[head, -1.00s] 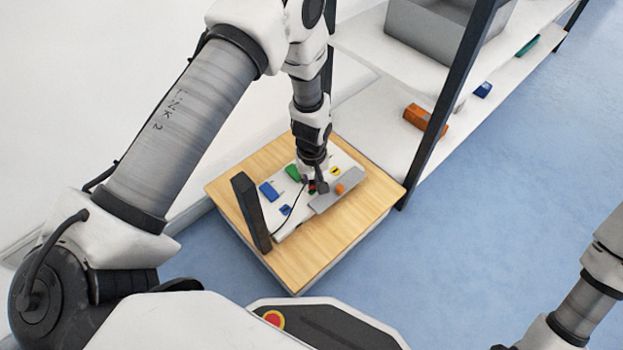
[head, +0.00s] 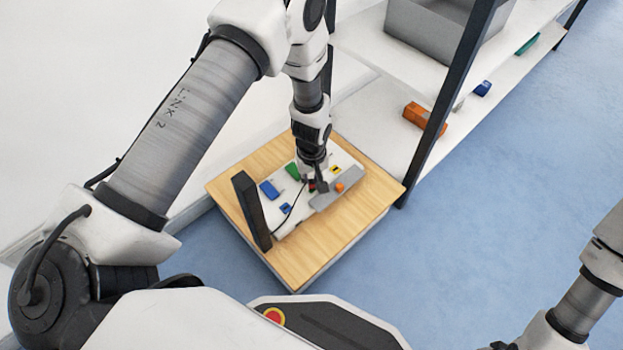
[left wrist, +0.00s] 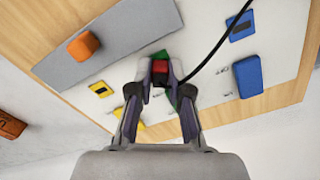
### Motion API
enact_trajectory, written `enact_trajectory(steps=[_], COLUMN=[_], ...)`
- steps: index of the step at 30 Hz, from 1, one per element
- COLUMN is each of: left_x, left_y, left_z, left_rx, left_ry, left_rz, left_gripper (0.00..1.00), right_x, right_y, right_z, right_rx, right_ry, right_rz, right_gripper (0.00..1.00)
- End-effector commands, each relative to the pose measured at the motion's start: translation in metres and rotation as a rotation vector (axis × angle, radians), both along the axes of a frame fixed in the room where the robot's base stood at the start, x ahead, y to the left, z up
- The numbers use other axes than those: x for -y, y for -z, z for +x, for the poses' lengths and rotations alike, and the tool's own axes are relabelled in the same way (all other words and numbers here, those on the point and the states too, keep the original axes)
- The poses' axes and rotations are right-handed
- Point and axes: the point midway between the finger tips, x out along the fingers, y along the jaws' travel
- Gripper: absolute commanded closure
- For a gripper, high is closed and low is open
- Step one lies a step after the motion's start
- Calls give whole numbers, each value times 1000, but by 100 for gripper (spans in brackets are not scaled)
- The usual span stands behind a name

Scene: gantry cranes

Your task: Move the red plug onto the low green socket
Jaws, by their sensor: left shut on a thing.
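The red plug (left wrist: 160,67) is between the fingertips of my left gripper (left wrist: 158,75), which is shut on it. A black cable runs from the plug to the upper right in the left wrist view. The low green socket (left wrist: 158,54) shows just behind the plug on the white board; I cannot tell whether they touch. A larger green block (left wrist: 187,123) is partly hidden by a finger and shows in the head view (head: 293,171). In the head view, my left gripper (head: 315,187) points down over the board. My right gripper is out of view.
The white board (left wrist: 215,95) also carries blue blocks (left wrist: 248,77) and yellow blocks (left wrist: 101,90). A black post (head: 250,210) stands on the wooden table (head: 300,265). A shelf rack (head: 385,135) is at the right.

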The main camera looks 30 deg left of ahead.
Motion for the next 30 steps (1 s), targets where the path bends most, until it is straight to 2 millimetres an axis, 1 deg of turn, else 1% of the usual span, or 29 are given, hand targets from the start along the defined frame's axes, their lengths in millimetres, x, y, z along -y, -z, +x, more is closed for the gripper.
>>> enact_trajectory(steps=[28, 29, 30], left_x=[0, 0, 0], left_y=[3, 3, 3], left_z=[0, 0, 0], left_rx=[0, 0, 0], left_ry=[0, 0, 0], left_rz=[0, 0, 0], left_gripper=[100, 79, 65], right_x=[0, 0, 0], right_y=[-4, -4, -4], right_z=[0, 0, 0], right_rx=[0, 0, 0], right_ry=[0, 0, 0], right_rz=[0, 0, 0], right_gripper=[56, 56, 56])
